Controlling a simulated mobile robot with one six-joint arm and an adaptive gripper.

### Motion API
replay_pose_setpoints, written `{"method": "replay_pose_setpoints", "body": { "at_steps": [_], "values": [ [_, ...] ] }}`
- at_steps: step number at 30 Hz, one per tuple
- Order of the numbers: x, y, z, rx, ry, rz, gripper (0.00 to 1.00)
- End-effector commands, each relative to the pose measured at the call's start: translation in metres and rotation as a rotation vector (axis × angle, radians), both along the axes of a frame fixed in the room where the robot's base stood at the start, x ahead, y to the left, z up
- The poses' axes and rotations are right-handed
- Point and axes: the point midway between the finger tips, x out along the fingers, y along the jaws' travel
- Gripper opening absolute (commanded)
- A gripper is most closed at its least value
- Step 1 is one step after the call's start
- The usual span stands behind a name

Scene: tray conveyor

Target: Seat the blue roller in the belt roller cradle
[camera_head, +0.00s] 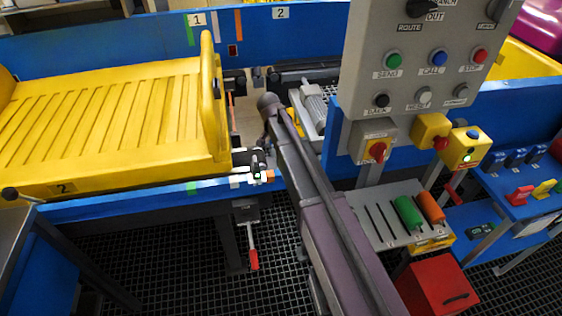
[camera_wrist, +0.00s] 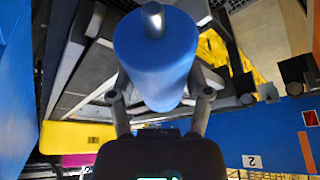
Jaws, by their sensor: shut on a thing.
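The blue roller (camera_wrist: 155,60) fills the upper middle of the wrist view, with a metal pin showing at its end. My gripper (camera_wrist: 158,92) is shut on it, one finger on each side. The roller looks raised, with dark and grey conveyor parts behind it. In the head view my arm reaches to the gap between the two conveyor sections. The roller and my fingers cannot be made out there. I cannot clearly pick out the belt roller cradle in either view, nor tell whether the roller touches it.
A large yellow tray (camera_head: 120,115) stands left of my arm, close to it. A grey control panel (camera_head: 420,85) hangs to the right. Below it, a slotted rack (camera_head: 375,215) holds a green roller (camera_head: 408,212) and an orange roller (camera_head: 430,207). A red box (camera_head: 440,288) stands lower right.

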Motion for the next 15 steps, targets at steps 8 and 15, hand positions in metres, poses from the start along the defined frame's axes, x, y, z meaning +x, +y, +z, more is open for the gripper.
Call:
{"method": "replay_pose_setpoints", "body": {
  "at_steps": [8,15],
  "values": [
    [0.000,0.001,-0.003,0.000,0.000,0.002,0.03],
    [0.000,0.001,-0.019,0.001,0.000,0.004,0.03]
  ]
}}
